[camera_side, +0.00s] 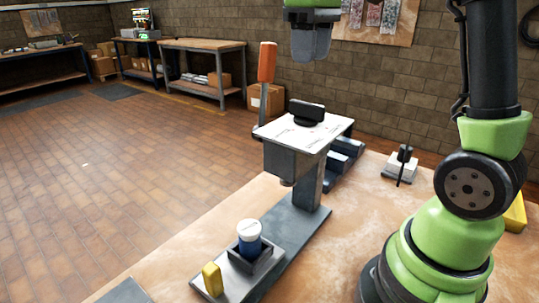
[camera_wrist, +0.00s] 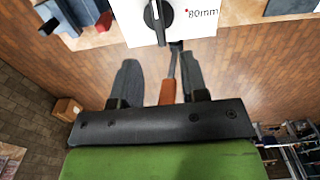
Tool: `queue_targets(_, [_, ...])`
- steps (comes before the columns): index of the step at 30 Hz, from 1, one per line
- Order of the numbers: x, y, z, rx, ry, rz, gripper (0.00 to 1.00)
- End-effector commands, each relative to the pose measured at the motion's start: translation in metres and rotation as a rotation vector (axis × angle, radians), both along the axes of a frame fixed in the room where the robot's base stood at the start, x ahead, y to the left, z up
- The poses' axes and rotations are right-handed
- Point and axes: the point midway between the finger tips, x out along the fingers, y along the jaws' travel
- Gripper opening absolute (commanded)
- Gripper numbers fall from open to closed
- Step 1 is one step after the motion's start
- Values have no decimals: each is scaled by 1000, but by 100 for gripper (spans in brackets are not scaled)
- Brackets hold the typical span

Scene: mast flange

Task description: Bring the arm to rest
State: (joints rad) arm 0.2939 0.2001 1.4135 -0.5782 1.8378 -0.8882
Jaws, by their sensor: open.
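My gripper (camera_side: 311,44) is open and empty, in the air above the mast flange at the top of the side view. In the wrist view its two dark fingers (camera_wrist: 157,65) stand apart. The flange has a white top plate (camera_side: 330,128) with a black knob (camera_side: 307,112); the plate (camera_wrist: 195,22) and knob (camera_wrist: 157,14) also show in the wrist view. An orange-handled tool (camera_side: 267,62) stands upright at the plate's left edge. Its handle (camera_wrist: 168,91) appears between the fingers in the wrist view, but lower down and apart from them.
A blue and white cup-like part (camera_side: 249,238) sits in a dark holder on the grey base, beside a yellow block (camera_side: 212,279). A small white block with a black upright (camera_side: 402,162) stands right of the mast. Workbenches (camera_side: 205,65) stand far back; open floor lies left.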

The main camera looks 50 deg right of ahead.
Motion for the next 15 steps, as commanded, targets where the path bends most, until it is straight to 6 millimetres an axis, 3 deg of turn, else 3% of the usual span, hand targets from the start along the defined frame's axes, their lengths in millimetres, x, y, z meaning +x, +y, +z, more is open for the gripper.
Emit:
queue_targets(8, [-45,49,6,30,-210,-69,40])
queue_targets(15, [-98,93,-14,170,-456,-226,40])
